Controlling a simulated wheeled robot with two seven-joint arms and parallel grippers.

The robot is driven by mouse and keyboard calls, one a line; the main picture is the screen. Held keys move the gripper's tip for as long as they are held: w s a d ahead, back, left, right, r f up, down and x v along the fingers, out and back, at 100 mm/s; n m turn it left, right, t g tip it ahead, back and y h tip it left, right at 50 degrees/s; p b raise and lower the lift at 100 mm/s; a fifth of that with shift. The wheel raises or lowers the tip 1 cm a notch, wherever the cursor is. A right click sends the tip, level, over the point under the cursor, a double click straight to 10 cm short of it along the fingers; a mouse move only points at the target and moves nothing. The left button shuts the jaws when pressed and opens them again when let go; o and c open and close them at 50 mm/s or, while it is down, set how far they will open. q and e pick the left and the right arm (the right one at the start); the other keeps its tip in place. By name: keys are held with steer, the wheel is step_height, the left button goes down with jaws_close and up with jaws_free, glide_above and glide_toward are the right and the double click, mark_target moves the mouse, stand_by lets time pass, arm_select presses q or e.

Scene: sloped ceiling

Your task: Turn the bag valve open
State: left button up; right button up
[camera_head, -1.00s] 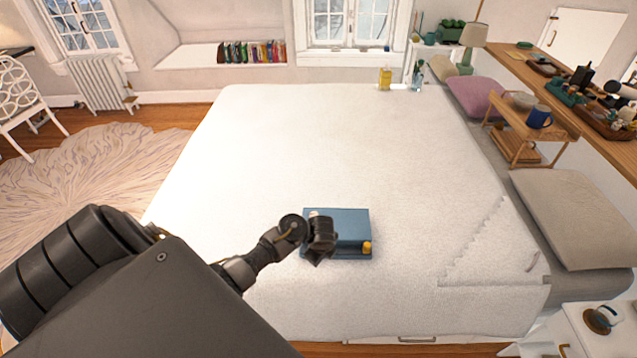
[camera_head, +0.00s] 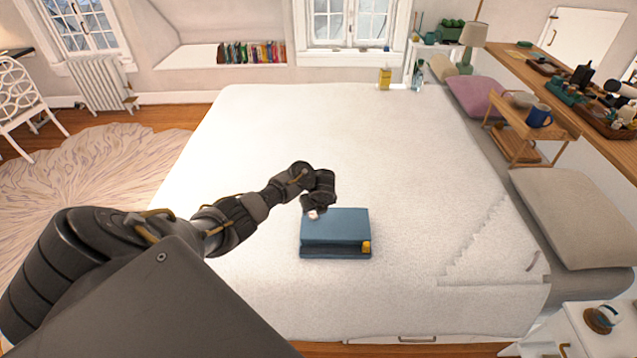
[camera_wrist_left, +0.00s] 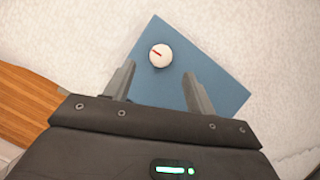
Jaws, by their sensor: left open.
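A blue box-shaped block (camera_head: 340,226) with a stepped front lies on the white bed. It shows as a blue panel in the left wrist view (camera_wrist_left: 222,94). A round white knob with a red mark (camera_wrist_left: 160,55) sits on the blue panel; it seems to be the valve. In the head view a small pale spot (camera_head: 312,214) shows at the block's far left corner, just under my gripper. My left gripper (camera_head: 317,206) is open, pointing down there. In the left wrist view its fingers (camera_wrist_left: 160,72) stand on either side of the knob's near side, apart from it. No bag is recognisable.
The bed (camera_head: 420,160) around the block is clear. Pillows (camera_head: 570,215) and a wooden shelf with objects (camera_head: 590,105) line the right side.

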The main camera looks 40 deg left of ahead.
mark_target(313, 215)
arm_select(q)
steer(key=shift+b+x, duration=0.4)
steer(key=shift+x, duration=2.2)
steer(key=shift+d, duration=0.1)
steer(key=c, duration=1)
